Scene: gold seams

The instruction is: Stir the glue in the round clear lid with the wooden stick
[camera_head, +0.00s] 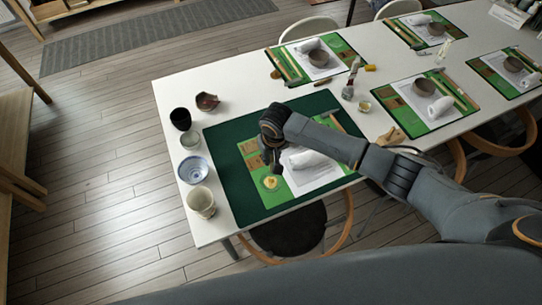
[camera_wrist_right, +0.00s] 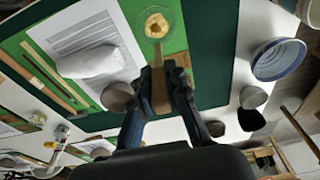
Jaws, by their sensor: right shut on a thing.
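The round clear lid (camera_head: 270,182) with a yellow blob of glue lies on the green sheet at the near left of the mat. It also shows at the top of the right wrist view (camera_wrist_right: 171,32). My right gripper (camera_head: 271,166) is just behind the lid in the head view, pointing down. In the right wrist view its fingers (camera_wrist_right: 164,88) are shut on the wooden stick (camera_wrist_right: 159,95), which points toward the lid. Whether the stick touches the glue cannot be told. The stick is hard to make out in the head view. My left gripper is not in view.
A dark green mat (camera_head: 226,150) lies on the white table, with a white roll (camera_head: 312,160) on paper to the right. Several cups and bowls, including a blue-rimmed bowl (camera_head: 193,170), line the left edge. More place settings stand further back.

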